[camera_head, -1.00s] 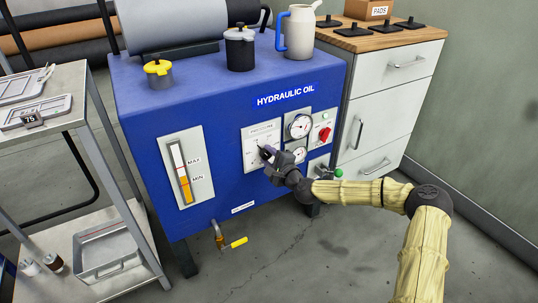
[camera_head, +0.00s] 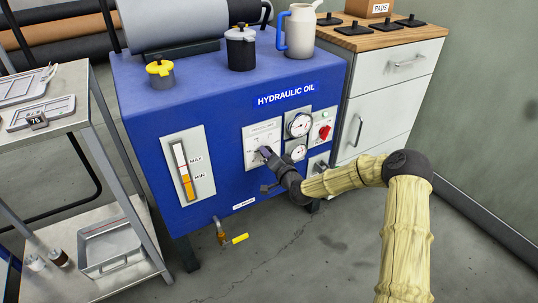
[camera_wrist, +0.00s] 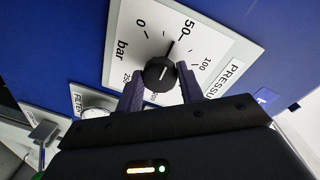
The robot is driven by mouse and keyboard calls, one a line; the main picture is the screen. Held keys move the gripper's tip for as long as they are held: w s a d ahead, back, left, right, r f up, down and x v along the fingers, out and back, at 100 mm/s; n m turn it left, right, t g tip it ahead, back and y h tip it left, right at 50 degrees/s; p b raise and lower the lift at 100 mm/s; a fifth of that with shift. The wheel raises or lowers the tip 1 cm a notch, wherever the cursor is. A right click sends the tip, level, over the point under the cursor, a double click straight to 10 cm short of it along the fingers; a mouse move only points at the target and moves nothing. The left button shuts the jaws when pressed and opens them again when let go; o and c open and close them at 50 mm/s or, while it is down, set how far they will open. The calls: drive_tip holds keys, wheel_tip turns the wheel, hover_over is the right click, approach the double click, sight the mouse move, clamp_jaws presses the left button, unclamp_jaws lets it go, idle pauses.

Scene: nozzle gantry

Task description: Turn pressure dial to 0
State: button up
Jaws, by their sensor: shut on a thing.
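The pressure dial is a round black knob (camera_wrist: 160,73) with a white mark, on a white plate (camera_head: 262,132) marked in bar on the front of the blue hydraulic oil unit. In the wrist view the pointer stands close to the 50 mark, with 0 to its left. My gripper (camera_head: 266,153) is at the plate; in the wrist view its fingers (camera_wrist: 161,88) are on either side of the knob, shut on it. In the head view my gripper mostly hides the knob.
Two round gauges (camera_head: 299,124) and a red switch (camera_head: 324,132) are just right of the dial plate. A level gauge (camera_head: 187,166) is to its left. A valve with a yellow handle (camera_head: 239,239) sticks out low. A grey cart (camera_head: 85,120) stands left, and a white cabinet (camera_head: 385,105) right.

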drive_tip(key=n, duration=0.3)
drive_tip(key=n+b, duration=0.1)
drive_tip(key=n, duration=0.5)
drive_tip(key=shift+f+t+h, duration=0.25)
drive_tip(key=shift+t+h, duration=0.05)
drive_tip(key=shift+t, duration=0.1)
drive_tip(key=o, duration=1)
drive_tip(key=shift+r, duration=0.1)
drive_tip(key=p+v, duration=0.3)
drive_tip(key=v, duration=1.4)
drive_tip(key=shift+s+d, duration=0.15)
drive_tip(key=shift+s, duration=0.05)
